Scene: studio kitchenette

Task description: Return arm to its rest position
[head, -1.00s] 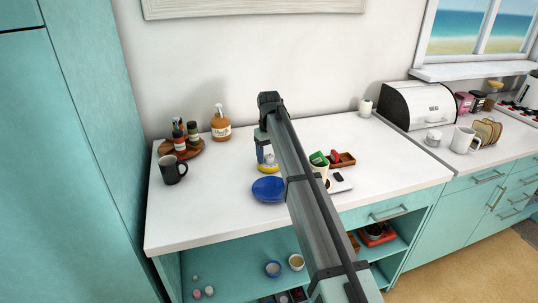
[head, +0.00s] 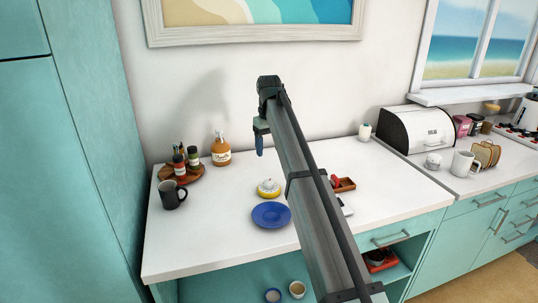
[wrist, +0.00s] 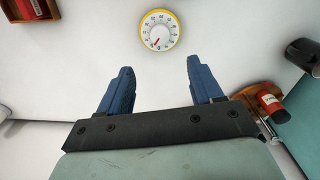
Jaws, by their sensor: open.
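My gripper (head: 259,143) hangs at the end of my raised arm, above the white counter (head: 215,235). In the wrist view its two blue fingers (wrist: 159,78) are apart with nothing between them. A yellow-rimmed round dial with white face and red pointer (wrist: 160,31) lies on the counter beyond the fingertips, apart from them. In the head view this yellow and white dial (head: 268,187) sits below the gripper, behind a blue plate (head: 271,215). My arm hides part of the counter to the right.
A dark mug (head: 172,195), a wooden tray with bottles (head: 190,172) and an orange pump bottle (head: 221,151) stand at left. A small wooden box (head: 345,184) lies right of my arm. A bread bin (head: 419,128) and white mug (head: 465,163) stand farther right. A framed picture (head: 250,38) hangs behind.

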